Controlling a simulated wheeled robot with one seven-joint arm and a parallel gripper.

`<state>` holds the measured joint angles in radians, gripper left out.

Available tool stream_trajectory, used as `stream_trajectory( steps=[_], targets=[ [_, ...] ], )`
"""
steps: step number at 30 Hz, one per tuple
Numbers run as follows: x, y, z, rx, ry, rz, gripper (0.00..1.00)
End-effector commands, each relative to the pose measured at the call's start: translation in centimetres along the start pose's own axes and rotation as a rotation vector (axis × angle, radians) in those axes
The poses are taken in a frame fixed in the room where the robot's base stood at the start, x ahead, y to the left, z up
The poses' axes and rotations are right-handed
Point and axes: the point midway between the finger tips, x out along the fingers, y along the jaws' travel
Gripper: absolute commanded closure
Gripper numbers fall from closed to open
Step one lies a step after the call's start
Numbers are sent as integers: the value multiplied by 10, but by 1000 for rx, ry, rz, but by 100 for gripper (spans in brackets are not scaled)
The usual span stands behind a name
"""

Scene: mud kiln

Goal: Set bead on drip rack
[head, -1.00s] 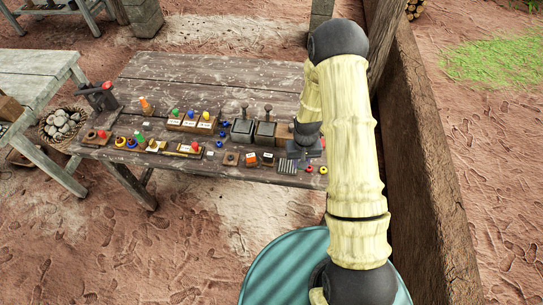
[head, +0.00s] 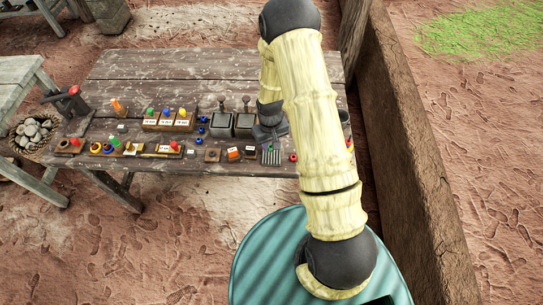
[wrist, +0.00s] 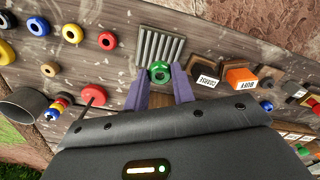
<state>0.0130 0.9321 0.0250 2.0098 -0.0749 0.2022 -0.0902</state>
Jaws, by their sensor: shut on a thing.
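My gripper (wrist: 160,84) has two purple fingers, shut on a green bead (wrist: 159,72) with a dark hole. The drip rack (wrist: 162,44), a grey slatted plate, lies just beyond the fingertips in the wrist view. The bead overlaps the rack's near end in that view; whether it touches the rack I cannot tell. In the head view the drip rack (head: 271,157) is at the table's front edge, with my gripper (head: 268,141) right behind it. The bead is not clear in the head view.
Red (wrist: 107,40), yellow (wrist: 72,33) and blue (wrist: 38,26) rings lie beside the rack. A COARSE block (wrist: 205,75) and an orange BUFF block (wrist: 241,77) stand on its other side. A grey cup (wrist: 22,105) is at the left. Two dark lever boxes (head: 232,124) stand behind.

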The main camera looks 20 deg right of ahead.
Motion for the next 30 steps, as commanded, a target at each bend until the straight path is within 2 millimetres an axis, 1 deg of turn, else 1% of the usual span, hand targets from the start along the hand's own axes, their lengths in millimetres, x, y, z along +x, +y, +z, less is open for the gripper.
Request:
stream_trajectory(
  steps=[11,24,27,30],
  targets=[
    [-18,1,-3,-650,7,-9,100],
    [-43,2,-1,-1454,7,-2,100],
    [-48,3,0,-1628,4,2,100],
    [-53,3,1,-1766,0,4,100]
  ],
)
